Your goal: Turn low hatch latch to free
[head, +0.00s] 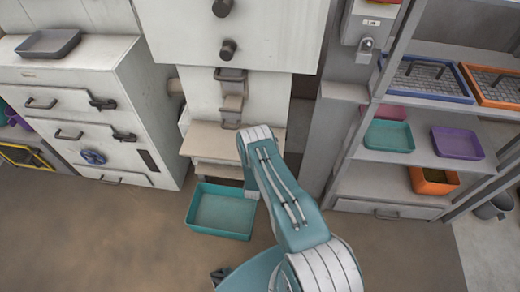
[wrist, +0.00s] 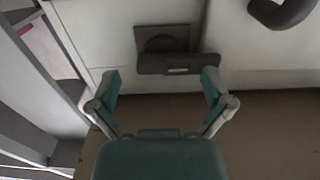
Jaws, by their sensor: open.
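In the wrist view, a small dark hatch (wrist: 160,42) with a rounded shape in it sits low on a pale panel. A flat dark bar (wrist: 178,64) with a light slot lies across its lower edge and reaches to the right; it looks like the latch. My gripper (wrist: 162,84) is open, its two teal-padded fingers apart on either side of the bar in the picture, with nothing between them. I cannot tell the remaining distance or any contact. In the head view my arm reaches down at the pale machine (head: 235,40), and hides the gripper and the low hatch.
A black curved handle (wrist: 284,10) is at the upper right in the wrist view. In the head view, a teal bin (head: 222,212) stands on the floor beside my arm, below a beige ledge (head: 210,140). A shelf rack (head: 400,157) stands right; a drawer cabinet (head: 75,85) stands left.

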